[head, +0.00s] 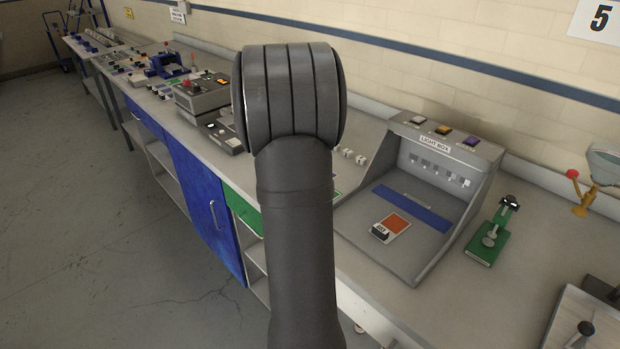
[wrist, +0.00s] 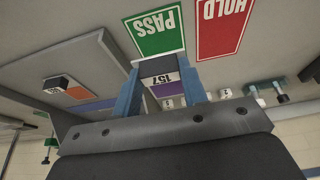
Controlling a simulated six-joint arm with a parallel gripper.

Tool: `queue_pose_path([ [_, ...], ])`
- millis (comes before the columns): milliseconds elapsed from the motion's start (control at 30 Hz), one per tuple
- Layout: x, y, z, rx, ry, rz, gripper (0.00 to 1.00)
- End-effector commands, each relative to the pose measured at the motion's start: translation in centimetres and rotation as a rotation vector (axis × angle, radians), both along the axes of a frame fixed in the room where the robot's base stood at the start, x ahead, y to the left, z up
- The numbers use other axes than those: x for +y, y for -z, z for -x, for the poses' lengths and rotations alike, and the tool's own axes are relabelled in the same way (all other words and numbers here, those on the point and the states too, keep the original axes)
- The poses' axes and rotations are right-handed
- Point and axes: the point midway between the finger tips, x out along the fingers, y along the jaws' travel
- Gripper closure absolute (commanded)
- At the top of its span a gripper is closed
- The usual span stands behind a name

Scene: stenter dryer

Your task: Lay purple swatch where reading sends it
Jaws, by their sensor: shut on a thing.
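My gripper (wrist: 160,72) is shut on the purple swatch (wrist: 168,89) in the wrist view. The swatch has a dark grip block and a white label reading 157. Its blue fingers hold it at both sides. A green PASS card (wrist: 156,30) and a red HOLD card (wrist: 222,25) lie just beyond the fingers, upside down in this view. The swatch appears apart from both, though its height above the counter is hard to tell. In the head view my arm hides the gripper, the swatch and most of the card area.
The grey light box (head: 480,185) stands on the counter, with an orange swatch (head: 398,222) and a blue strip (head: 412,208) inside. A green-based device (head: 486,248) stands to its right. Small white blocks (head: 347,154) are left of the box. Other instruments (head: 202,97) fill the far counter.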

Motion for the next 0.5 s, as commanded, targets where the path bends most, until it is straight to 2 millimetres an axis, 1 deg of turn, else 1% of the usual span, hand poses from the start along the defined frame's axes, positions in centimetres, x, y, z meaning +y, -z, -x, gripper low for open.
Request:
queue_pose_path([
  [133,0.0,0.1,0.1,0.0,0.0,0.003,0.87],
  [267,0.0,0.7,0.1,0.002,-0.001,0.003,0.87],
  [500,0.0,2.9,0.1,0.002,0.0,0.002,0.87],
])
